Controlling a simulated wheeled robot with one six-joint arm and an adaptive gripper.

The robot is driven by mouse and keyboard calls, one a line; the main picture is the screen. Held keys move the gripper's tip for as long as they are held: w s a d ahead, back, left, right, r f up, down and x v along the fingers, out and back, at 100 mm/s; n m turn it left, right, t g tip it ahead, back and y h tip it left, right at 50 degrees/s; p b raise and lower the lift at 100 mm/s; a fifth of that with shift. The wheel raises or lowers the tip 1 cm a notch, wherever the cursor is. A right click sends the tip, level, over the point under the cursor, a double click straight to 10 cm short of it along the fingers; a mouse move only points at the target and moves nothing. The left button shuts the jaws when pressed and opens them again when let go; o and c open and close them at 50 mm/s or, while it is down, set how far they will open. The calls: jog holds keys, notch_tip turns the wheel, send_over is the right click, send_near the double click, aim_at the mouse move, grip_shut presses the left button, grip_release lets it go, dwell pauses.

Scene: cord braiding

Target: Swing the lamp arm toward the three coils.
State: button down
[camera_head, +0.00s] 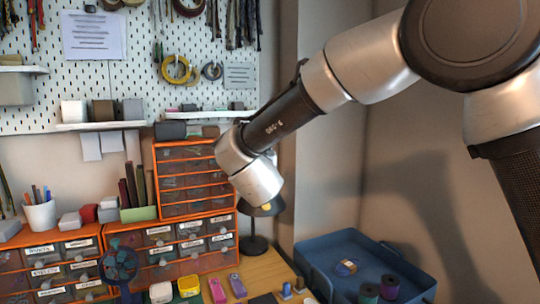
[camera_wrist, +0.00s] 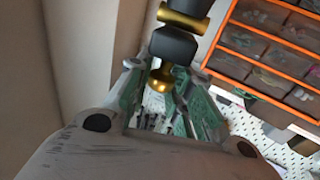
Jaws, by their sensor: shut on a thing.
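The desk lamp stands on the wooden table in the head view, with a round dark base (camera_head: 253,245) and a thin stem. Its dark lamp head (camera_head: 272,206) with a yellow spot shows just below my wrist, which hides the rest of the lamp. In the wrist view, my gripper (camera_wrist: 160,92) is shut on a brass knob (camera_wrist: 161,76) beside black and brass lamp parts (camera_wrist: 175,45). In the head view, a tan coil (camera_head: 346,267), a teal coil (camera_head: 368,293) and a purple coil (camera_head: 389,286) sit in a blue tray at lower right.
The blue tray (camera_head: 318,284) has raised walls. Orange drawer cabinets (camera_head: 188,178) stand left of the lamp, close behind my wrist. A wall corner (camera_head: 283,160) is right of the lamp. Small pots and tools (camera_head: 220,290) lie on the front of the table.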

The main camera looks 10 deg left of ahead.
jog(key=shift+a+r, duration=0.1)
jog(key=shift+a, duration=0.05)
jog(key=c, duration=1.3)
grip_release()
jog(key=shift+s, duration=0.15)
jog(key=s+d, duration=0.1)
jog(key=s, duration=1)
jog(key=shift+s+d, duration=0.35)
jog(key=shift+d, duration=0.05)
